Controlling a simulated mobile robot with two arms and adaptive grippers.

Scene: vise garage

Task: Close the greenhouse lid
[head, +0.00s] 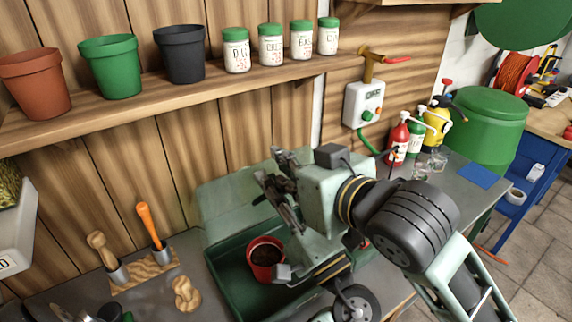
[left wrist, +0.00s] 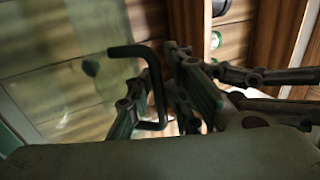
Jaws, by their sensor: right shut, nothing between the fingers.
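The greenhouse (head: 228,280) is a dark green tray whose see-through lid (head: 222,205) stands raised against the wooden wall. In the left wrist view the lid (left wrist: 75,85) fills the left side, and its bent dark green handle (left wrist: 155,75) passes between my left fingers. My left gripper (head: 272,182) is by the lid, its fingers apart; they also show in the left wrist view (left wrist: 167,100). I cannot tell whether they touch the handle. My right gripper seems to be the lower one (head: 288,273), beside the pot, shut and empty; its fingertips are mostly hidden.
A red pot (head: 264,258) with soil stands inside the tray. Hand tools (head: 150,225) stand in holders on the left. A shelf (head: 180,92) with pots and jars runs above. Spray bottles (head: 398,140) and a green bin (head: 488,128) are at right.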

